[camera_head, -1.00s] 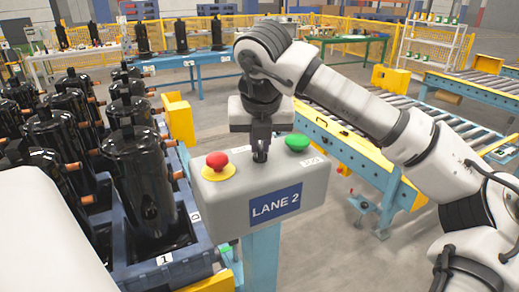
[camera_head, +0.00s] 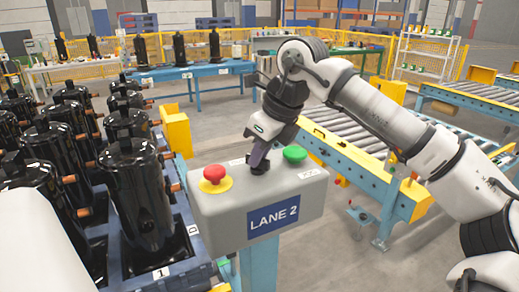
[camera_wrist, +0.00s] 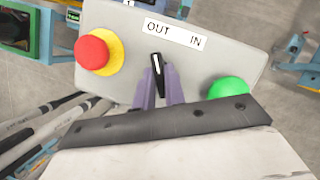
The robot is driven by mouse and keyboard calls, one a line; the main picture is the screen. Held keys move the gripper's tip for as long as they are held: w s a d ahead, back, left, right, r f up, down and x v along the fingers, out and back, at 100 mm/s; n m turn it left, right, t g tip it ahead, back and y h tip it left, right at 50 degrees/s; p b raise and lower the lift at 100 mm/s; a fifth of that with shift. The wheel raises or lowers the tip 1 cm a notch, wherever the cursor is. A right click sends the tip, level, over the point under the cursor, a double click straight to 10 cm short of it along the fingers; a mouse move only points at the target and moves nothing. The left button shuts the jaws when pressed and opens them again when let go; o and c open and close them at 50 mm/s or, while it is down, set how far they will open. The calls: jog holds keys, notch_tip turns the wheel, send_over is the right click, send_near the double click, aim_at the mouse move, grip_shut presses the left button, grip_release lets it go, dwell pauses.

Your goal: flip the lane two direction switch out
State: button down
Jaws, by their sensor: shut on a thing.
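The lane 2 control box (camera_head: 225,220) stands on a light blue post, with a "LANE 2" plate on its front. Its top carries a red button on a yellow ring (camera_head: 213,176), a green button (camera_head: 295,153) and, between them, the black direction switch (camera_wrist: 156,70) with a white line. In the wrist view the "OUT IN" label (camera_wrist: 174,34) lies beyond the switch; the switch tip leans slightly toward OUT. My gripper (camera_wrist: 160,85) is shut on the switch, one finger on each side. In the head view my gripper (camera_head: 258,165) is tilted and hides the switch.
Black compressors (camera_head: 135,190) stand in a blue pallet left of the box. A roller conveyor (camera_head: 350,150) with yellow parts runs behind and right. The red and green buttons sit close to either side of my gripper.

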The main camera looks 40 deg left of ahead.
jog(key=shift+w+n+g+p, duration=0.1)
jog(key=shift+n+g+p, duration=0.5)
jog(key=shift+n, duration=0.9)
jog(key=c, duration=1.5)
grip_release()
jog(key=shift+o, duration=0.2)
jog(key=b+v, duration=0.2)
jog(key=v, duration=1.1)
jog(key=shift+r, duration=0.5)
jog(key=shift+a+f, duration=0.1)
jog(key=shift+a, duration=0.05)
